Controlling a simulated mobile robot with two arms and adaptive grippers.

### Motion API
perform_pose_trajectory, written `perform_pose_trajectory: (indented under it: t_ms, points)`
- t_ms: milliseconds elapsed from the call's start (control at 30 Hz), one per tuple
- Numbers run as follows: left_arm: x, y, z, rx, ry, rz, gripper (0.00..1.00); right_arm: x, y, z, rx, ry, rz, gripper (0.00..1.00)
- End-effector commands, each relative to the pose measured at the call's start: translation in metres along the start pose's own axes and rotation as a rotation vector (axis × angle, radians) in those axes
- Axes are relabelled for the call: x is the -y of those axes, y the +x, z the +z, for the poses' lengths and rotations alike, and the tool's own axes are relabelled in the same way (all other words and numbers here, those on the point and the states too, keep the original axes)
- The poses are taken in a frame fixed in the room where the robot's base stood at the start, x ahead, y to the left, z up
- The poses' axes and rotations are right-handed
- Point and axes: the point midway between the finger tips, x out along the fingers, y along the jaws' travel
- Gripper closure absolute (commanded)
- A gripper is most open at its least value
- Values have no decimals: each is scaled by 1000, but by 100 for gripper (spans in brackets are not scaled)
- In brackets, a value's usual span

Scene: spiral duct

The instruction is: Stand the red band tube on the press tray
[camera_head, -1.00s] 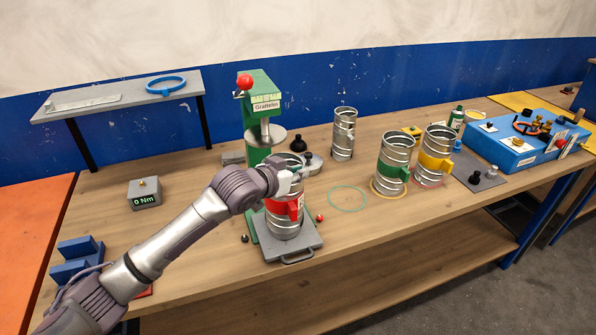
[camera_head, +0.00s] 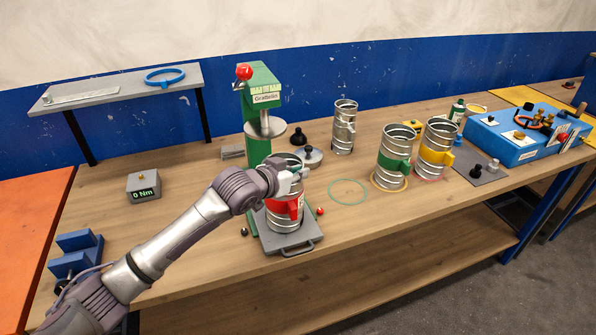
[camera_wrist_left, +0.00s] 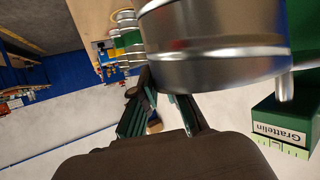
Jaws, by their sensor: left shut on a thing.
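The red band tube (camera_head: 283,216), a ribbed metal tube with a red band and tab, is upright on the grey press tray (camera_head: 291,241). Its lower end appears to touch the tray, within the tray's edges. My left gripper (camera_head: 298,172) is at the tube's upper rim, shut on it. My forearm and wrist hide part of the tube's left side. In the left wrist view, the shiny tube wall (camera_wrist_left: 215,50) fills the upper middle, beside the gripper fingers (camera_wrist_left: 162,95). My right gripper is not in view.
The green press (camera_head: 262,110) with its round plate stands just behind the tube. The green band tube (camera_head: 394,150), yellow band tube (camera_head: 437,145) and a plain tube (camera_head: 344,128) stand to the right. A green ring mark (camera_head: 348,191) surrounds bare table.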

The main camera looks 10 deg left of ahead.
Motion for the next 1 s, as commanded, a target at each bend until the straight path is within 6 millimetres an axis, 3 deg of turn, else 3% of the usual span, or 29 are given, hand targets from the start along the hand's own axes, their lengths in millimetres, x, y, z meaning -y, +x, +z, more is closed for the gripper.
perform_pose_trajectory:
  t_ms: [300,333,500,833,1000]
  points:
    - [0,3,6,-3,1,0,100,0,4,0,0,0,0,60]
    - [0,3,6,-3,1,-1,87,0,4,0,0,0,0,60]
    - [0,3,6,-2,1,0,61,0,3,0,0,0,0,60]
    - [0,0,8,2,0,0,61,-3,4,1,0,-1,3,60]
    - [0,-22,8,1,2,0,61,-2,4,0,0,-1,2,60]
